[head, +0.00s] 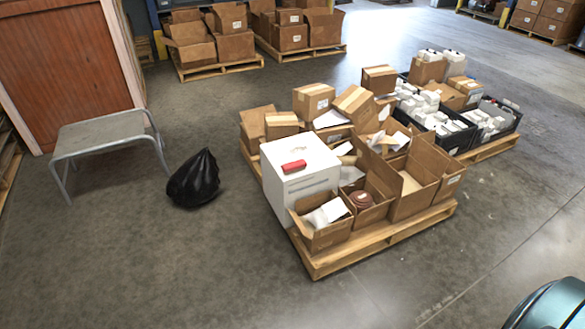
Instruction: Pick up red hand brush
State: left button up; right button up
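A small red object (293,166), which looks like the red hand brush, lies on top of a white box-shaped unit (298,180). Its bristles cannot be made out at this size. The white unit stands at the near left part of a loaded wooden pallet (365,243). Neither of my grippers is in the head view.
Open cardboard boxes (413,183) crowd the pallet right of the white unit. A black bag (194,180) and a grey metal table (100,134) stand to the left. More loaded pallets (222,68) are behind. The floor in front is clear.

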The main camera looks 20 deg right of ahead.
aim_at(295, 166)
jog(key=z, duration=0.4)
jog(key=i+j+z, duration=0.65)
jog(key=j, duration=0.2)
jog(key=i+j, duration=0.25)
jog(key=i+j+z, duration=0.15)
jog(key=j, duration=0.2)
jog(key=i+j, duration=0.1)
jog(key=j, duration=0.25)
jog(key=i+j+z, duration=0.15)
jog(key=j, duration=0.15)
jog(key=i+j, duration=0.15)
jog(key=j, duration=0.15)
jog(key=i+j, duration=0.15)
jog(key=j, duration=0.2)
jog(key=i+j, duration=0.1)
jog(key=j, duration=0.2)
jog(key=i+j, duration=0.15)
jog(key=j, duration=0.2)
